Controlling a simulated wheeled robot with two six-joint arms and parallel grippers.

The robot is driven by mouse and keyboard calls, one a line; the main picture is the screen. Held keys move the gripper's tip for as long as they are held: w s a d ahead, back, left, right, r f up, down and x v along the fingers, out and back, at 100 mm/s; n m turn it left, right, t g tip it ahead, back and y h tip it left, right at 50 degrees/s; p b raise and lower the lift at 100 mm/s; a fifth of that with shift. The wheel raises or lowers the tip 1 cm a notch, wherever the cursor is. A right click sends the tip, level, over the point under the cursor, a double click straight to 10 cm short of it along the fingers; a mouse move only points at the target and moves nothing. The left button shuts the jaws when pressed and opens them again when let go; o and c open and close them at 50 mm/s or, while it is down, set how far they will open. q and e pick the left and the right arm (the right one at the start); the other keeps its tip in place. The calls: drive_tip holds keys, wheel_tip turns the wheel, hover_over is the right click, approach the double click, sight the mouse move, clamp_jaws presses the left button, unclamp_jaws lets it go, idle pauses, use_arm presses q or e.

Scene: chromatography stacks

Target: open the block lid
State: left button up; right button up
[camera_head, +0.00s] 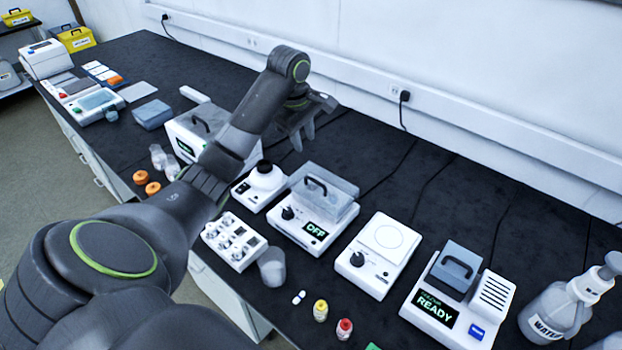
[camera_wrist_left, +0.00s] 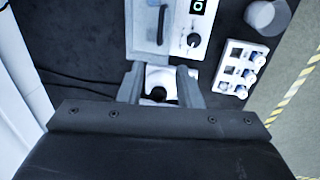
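A white block unit (camera_head: 308,232) with a dark knob and a display reading "OFF" stands mid-bench. Its clear grey lid (camera_head: 338,190) with a black handle (camera_head: 316,186) sits closed on top. In the left wrist view the lid (camera_wrist_left: 146,30) and its handle (camera_wrist_left: 162,24) show at the top, beyond the fingertips. My left gripper (camera_head: 308,120) is raised above the bench, behind and left of this lid. Its fingers (camera_wrist_left: 160,86) are apart with nothing between them; a small white device lies below. My right gripper is not in view.
A unit reading "READY" (camera_head: 434,306) has its own grey handled lid (camera_head: 455,268). A white plate device (camera_head: 378,254) stands between. A white stirrer-like device (camera_head: 262,186), a knob panel (camera_head: 234,242), a grey cup (camera_head: 272,267) and small vials (camera_head: 320,310) are near. A wall runs behind the bench.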

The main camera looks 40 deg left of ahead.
sight(312, 179)
use_arm(q)
drive_tip(key=w+f, duration=0.1)
drive_tip(key=f, duration=0.3)
drive_tip(key=w+f+p, duration=0.1)
drive_tip(key=f, duration=0.4)
drive_tip(key=f+p, duration=0.1)
drive_tip(key=f, duration=0.4)
drive_tip(key=shift+w+d+f, duration=0.15)
drive_tip(key=shift+w, duration=0.25)
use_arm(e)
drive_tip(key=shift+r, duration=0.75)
use_arm(q)
drive_tip(key=shift+c, duration=0.4)
clamp_jaws()
